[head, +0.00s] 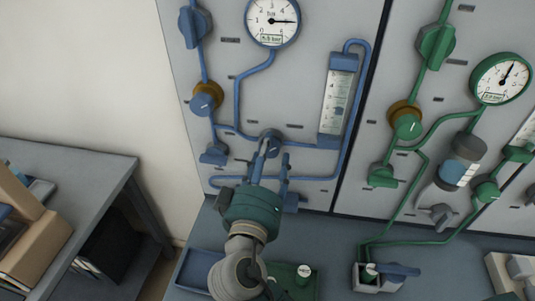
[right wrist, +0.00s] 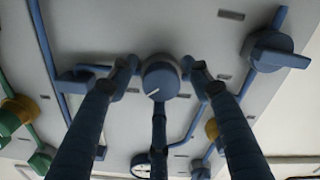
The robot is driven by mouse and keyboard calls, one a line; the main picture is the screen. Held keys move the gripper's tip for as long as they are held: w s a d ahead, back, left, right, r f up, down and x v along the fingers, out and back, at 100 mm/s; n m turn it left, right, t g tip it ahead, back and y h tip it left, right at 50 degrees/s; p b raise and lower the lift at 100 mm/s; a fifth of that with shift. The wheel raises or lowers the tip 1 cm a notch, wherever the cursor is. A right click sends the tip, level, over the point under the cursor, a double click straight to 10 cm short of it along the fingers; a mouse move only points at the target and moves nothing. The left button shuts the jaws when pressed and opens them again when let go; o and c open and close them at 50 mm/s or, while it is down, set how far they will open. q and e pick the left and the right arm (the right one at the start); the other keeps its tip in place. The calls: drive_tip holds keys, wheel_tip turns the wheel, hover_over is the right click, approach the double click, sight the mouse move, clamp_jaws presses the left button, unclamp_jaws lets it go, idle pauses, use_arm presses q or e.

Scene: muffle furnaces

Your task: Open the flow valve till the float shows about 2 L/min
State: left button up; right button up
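The blue flow valve knob (head: 270,141) is on the left panel, below and left of the flow meter tube (head: 335,100). A dark float seems to show in the tube, but its reading is too small to tell. My right gripper (head: 273,158) reaches up from below to the knob. In the right wrist view the round knob (right wrist: 160,80), with a white pointer line slanting up to the right, sits between the spread fingers of the gripper (right wrist: 162,72). Two fingertips flank it closely and a third is below; firm contact does not show. My left gripper is out of view.
A blue pressure gauge (head: 272,20) and a blue-brass regulator (head: 206,98) are on the same panel. Green piping with a green gauge (head: 500,78) fills the panel at right. A grey bench (head: 340,230) runs below; a side table (head: 95,165) stands at left.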

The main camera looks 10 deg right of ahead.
drive_tip(key=shift+r, duration=0.1)
drive_tip(key=v, duration=0.7)
drive_tip(key=shift+s, duration=0.2)
